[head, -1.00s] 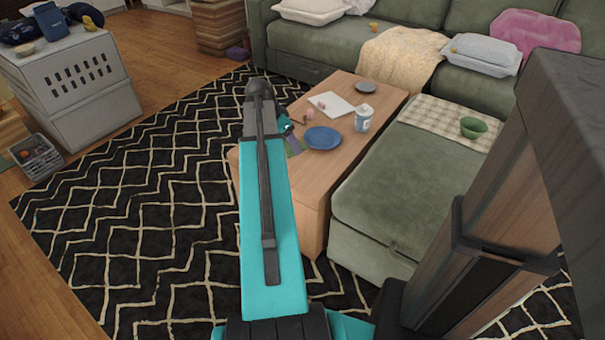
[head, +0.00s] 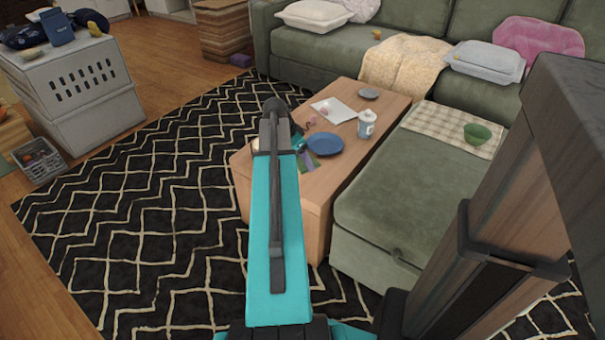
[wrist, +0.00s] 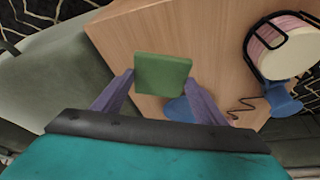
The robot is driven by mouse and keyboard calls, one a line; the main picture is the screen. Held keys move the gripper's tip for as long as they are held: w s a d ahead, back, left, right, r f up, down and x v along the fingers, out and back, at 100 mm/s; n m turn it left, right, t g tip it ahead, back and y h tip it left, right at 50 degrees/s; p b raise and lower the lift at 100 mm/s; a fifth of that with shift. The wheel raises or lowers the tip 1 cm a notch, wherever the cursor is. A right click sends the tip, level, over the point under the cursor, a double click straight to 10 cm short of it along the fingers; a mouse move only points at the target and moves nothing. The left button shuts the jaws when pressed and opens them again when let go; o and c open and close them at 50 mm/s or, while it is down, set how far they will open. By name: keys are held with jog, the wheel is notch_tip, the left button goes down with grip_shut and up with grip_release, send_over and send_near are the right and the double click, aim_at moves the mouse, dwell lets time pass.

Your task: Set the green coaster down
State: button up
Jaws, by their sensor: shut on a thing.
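The green coaster (wrist: 162,74) is a square slab held between the two purple fingers of my gripper (wrist: 163,92) in the wrist view. It is over the wooden coffee table (wrist: 122,35). The gap between coaster and tabletop is hard to judge. The blue plate also shows below the coaster in the wrist view (wrist: 179,110).
A white-and-blue lidded cup (head: 366,124), a white sheet (head: 334,109) and a grey dish (head: 369,94) are on the table. A pink-and-cream round object in a black frame (wrist: 281,46) is near the gripper. The green sectional (head: 400,190) borders the table's right side.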

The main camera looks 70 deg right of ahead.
aim_at(302, 178)
jog(key=shift+f, duration=1.2)
jog(key=shift+f, duration=0.1)
jog(key=shift+f+b, duration=0.7)
jog(key=shift+f, duration=1.1)
jog(key=shift+f, duration=0.1)
jog(key=o, duration=1)
jog(key=shift+o, duration=0.2)
jog(key=p+v, duration=0.2)
jog(key=v, duration=1)
jog(key=shift+p, duration=0.35)
